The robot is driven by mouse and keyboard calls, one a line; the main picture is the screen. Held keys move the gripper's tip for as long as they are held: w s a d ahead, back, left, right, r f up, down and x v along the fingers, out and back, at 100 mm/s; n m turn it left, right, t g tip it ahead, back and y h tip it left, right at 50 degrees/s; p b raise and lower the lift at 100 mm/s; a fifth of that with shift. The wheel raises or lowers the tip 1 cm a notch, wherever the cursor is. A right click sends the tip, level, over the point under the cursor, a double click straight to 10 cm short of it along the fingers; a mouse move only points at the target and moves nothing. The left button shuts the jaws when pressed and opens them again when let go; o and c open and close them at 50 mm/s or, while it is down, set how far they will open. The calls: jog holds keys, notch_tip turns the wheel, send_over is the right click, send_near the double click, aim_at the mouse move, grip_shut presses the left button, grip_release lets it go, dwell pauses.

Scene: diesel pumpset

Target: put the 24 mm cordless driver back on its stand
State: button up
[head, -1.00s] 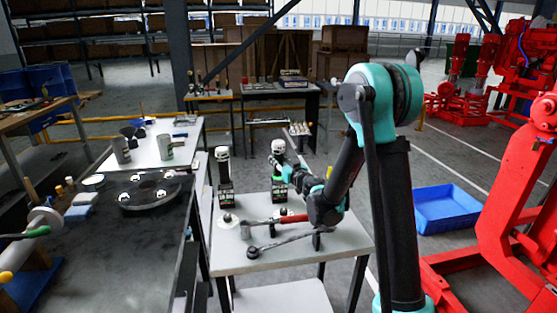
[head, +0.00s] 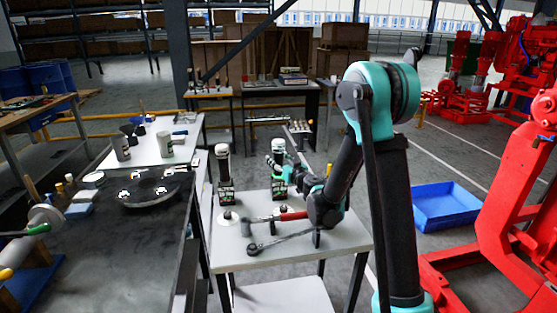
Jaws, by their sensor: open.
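Two similar upright tools with white tops and dark bodies stand at the back of the small grey table (head: 335,252). One driver (head: 223,165) is at the left. The other driver (head: 279,158) is to its right, beside my gripper. I cannot read a size on either, and the stands cannot be told clearly from the tool bodies. My gripper (head: 276,167) is open at the right-hand driver.
A red-handled tool (head: 292,216) and a dark long-handled wrench (head: 285,239) lie in front on the table. A dark workbench (head: 120,250) stands left. A blue bin (head: 446,207) and red machinery (head: 510,210) are right.

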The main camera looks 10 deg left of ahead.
jog(key=v, duration=1.1)
jog(key=shift+s+d, duration=0.25)
jog(key=shift+s, duration=0.05)
